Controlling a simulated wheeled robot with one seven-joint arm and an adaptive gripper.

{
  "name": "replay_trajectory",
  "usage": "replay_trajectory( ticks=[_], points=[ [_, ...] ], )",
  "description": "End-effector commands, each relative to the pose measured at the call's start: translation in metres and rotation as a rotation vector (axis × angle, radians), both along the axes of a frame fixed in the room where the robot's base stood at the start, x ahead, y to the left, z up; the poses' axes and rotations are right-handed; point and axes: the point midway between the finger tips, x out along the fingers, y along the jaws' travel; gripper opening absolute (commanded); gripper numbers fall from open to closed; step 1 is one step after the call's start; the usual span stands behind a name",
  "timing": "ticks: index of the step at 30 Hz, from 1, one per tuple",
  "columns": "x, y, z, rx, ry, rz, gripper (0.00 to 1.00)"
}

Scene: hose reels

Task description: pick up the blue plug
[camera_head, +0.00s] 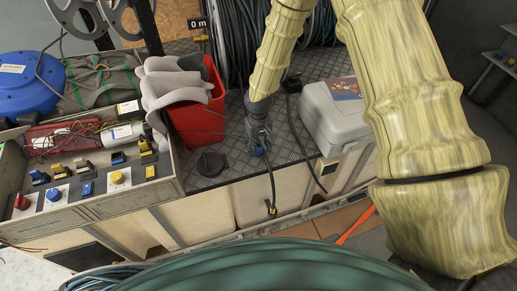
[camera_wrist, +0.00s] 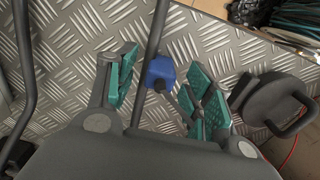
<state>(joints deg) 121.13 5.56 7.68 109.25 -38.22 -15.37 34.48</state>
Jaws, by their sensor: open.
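The blue plug (camera_head: 258,150) is near the front edge of the metal tread-plate deck in the head view, just under my gripper (camera_head: 259,140). In the wrist view the blue plug (camera_wrist: 158,73) is between the teal pads of my gripper (camera_wrist: 162,78). My gripper is open, with a pad on each side of the plug and a visible gap on the left. The right pads are closer to it, and I cannot tell whether they touch. A dark cable (camera_wrist: 157,28) runs up past the plug in the wrist view.
A red bin (camera_head: 199,122) with grey rolls stands left of my gripper. A grey case (camera_head: 338,112) sits to the right. A dark round lid (camera_head: 211,165) lies on the deck (camera_head: 229,160).

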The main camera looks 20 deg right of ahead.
Motion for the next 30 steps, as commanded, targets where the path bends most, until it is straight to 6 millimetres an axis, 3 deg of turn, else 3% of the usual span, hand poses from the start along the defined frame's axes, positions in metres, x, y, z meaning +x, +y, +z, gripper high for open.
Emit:
replay_trajectory(
  ticks=[7, 17, 25, 30],
  points=[
    [0.0, 0.0, -0.021, 0.0, 0.001, 0.0, 0.52],
    [0.0, 0.0, -0.025, 0.0, 0.0, 0.0, 0.52],
    [0.0, 0.0, -0.025, 0.0, 0.0, 0.0, 0.06],
    [0.0, 0.0, -0.025, 0.0, 0.0, 0.0, 0.02]
  ],
)
